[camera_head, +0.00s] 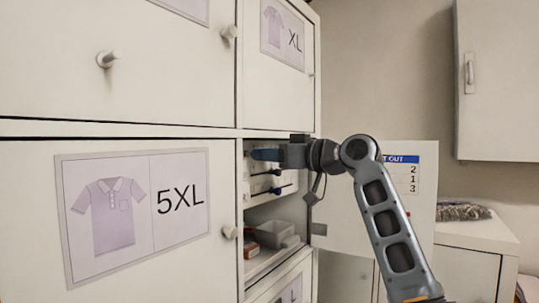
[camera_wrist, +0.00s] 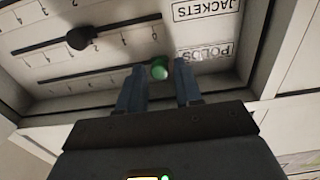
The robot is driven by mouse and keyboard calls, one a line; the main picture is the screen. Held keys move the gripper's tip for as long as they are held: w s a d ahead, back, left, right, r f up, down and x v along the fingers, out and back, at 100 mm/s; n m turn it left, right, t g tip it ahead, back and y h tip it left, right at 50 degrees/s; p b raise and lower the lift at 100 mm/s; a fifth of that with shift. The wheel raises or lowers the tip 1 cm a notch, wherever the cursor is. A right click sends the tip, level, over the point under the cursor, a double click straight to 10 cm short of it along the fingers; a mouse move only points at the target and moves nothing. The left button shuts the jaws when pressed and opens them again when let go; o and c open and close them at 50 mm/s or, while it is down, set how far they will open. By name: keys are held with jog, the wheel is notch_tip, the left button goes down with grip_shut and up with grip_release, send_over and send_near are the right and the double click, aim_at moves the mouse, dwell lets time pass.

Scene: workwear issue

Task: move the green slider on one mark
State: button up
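The green slider knob (camera_wrist: 159,70) shows in the wrist view on a rail marked with ticks and numbers, beside the upside-down label POLOS (camera_wrist: 206,51). My gripper (camera_wrist: 158,78) is open, with one blue fingertip on each side of the green knob. Small gaps show between the fingers and the knob. In the head view my gripper (camera_head: 266,155) reaches into the open compartment at the slider panel (camera_head: 259,180), and the green knob is hidden there. Which mark the knob stands at is hard to read.
A black slider knob (camera_wrist: 80,37) sits on the neighbouring rail by the label JACKETS (camera_wrist: 207,8). An open door (camera_head: 345,228) with a blue-headed sheet (camera_head: 409,176) stands right of the compartment. The 5XL door (camera_head: 140,265) is shut.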

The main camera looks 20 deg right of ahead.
grip_shut()
dwell(0.3)
jog(key=w+d, duration=0.1)
jog(key=w+d+b, duration=0.1)
jog(key=d, duration=0.1)
dwell(0.3)
jog(key=shift+o, duration=1.4)
grip_release()
jog(key=b+v, duration=0.2)
jog(key=v, duration=0.5)
jog(key=shift+s+d, duration=0.25)
